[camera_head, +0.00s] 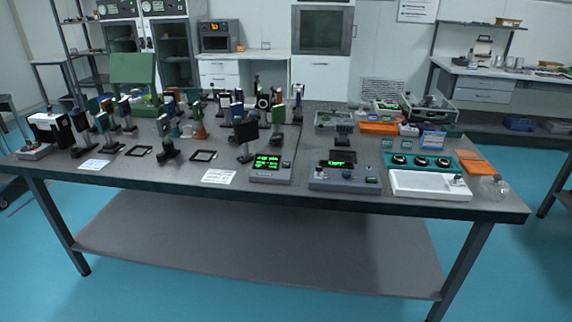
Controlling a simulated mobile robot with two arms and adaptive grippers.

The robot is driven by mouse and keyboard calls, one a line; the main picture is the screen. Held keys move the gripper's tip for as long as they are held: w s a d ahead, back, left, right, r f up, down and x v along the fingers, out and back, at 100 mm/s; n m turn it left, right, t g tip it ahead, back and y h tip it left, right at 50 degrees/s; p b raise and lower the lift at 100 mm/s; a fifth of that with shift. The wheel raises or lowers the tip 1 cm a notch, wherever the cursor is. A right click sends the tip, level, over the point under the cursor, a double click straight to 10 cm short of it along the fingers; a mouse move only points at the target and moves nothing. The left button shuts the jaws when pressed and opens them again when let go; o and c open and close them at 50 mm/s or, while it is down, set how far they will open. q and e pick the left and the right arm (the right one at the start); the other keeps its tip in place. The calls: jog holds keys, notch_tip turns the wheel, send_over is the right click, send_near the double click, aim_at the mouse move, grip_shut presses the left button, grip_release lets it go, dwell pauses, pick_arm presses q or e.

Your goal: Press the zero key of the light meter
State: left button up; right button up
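Two grey instruments with lit green displays stand at the front edge of the optical table (225,184). The left instrument (271,168) has a sloped face with several lines of green figures and small keys too small to read. The right instrument (343,178) is wider, with a small green readout on top and knobs along its front. I cannot tell from labels which is the light meter, and the zero key cannot be made out. Neither of my grippers is in view.
A white tray (430,193) and a glass flask (495,187) stand at the right front. A black panel on a post (246,132) stands just behind the left instrument. Many optic mounts crowd the left half. The floor before the table is clear.

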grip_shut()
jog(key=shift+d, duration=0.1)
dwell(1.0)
